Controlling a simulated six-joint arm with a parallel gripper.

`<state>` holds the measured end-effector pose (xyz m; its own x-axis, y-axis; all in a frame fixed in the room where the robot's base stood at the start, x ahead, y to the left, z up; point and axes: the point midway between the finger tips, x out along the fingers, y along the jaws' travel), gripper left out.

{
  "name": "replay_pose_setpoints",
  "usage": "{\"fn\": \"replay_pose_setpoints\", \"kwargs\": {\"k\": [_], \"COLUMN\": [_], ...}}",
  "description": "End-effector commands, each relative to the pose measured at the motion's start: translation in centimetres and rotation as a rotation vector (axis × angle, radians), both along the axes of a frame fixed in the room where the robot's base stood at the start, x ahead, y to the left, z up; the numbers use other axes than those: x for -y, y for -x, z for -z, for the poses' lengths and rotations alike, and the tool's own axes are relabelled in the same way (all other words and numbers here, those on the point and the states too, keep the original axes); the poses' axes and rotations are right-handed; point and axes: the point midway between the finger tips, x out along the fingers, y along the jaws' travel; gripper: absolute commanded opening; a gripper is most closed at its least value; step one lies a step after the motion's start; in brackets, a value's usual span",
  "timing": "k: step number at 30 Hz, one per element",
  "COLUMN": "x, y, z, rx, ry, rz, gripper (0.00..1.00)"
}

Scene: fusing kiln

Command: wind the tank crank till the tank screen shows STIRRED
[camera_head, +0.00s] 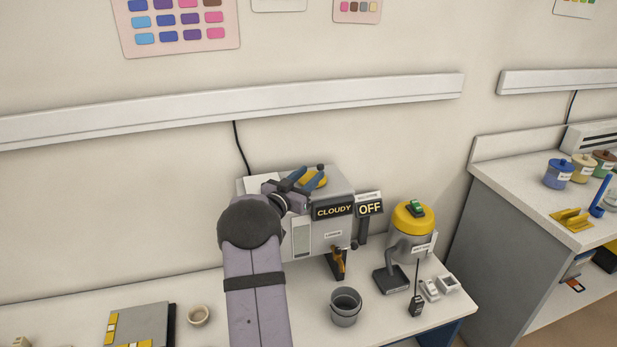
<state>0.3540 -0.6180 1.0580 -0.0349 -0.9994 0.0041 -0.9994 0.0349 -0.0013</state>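The tank (345,187) is a grey box on the bench against the wall. Its screen (334,211) reads CLOUDY. A yellow round part (318,182), which looks like the crank, lies on its top, with a small dark knob (320,167) at its far edge. My gripper (311,175) is over the tank top, its two blue fingers apart with yellow showing between them. The fingertips are close to the knob; I cannot tell whether they touch it. My arm hides the tank's left part.
A second screen (370,209) reads OFF beside the tank. A tap (338,262) is on the tank's front, with a grey bucket (345,306) below. A yellow-topped machine (411,232) stands right. A small cup (199,315) and grey board (140,325) lie left.

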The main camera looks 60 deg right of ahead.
Motion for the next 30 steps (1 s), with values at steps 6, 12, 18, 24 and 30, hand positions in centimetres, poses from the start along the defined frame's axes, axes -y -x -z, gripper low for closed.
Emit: {"fn": "replay_pose_setpoints", "kwargs": {"k": [6, 12, 18, 24, 30], "x": [0.3, 1.6, 3.3, 3.5, 2.4], "y": [0.2, 1.1, 2.7, 4.0, 5.4], "z": [-0.3, -1.9, -4.1, -4.6, -3.0], "rx": [0.000, 0.007, 0.014, 0.012, 0.005], "ry": [0.011, 0.074, 0.166, 0.189, 0.130], "rz": [-0.008, -0.068, -0.222, -0.424, -0.613], "gripper": [0.36, 0.36, 0.36, 0.36, 0.36]}}
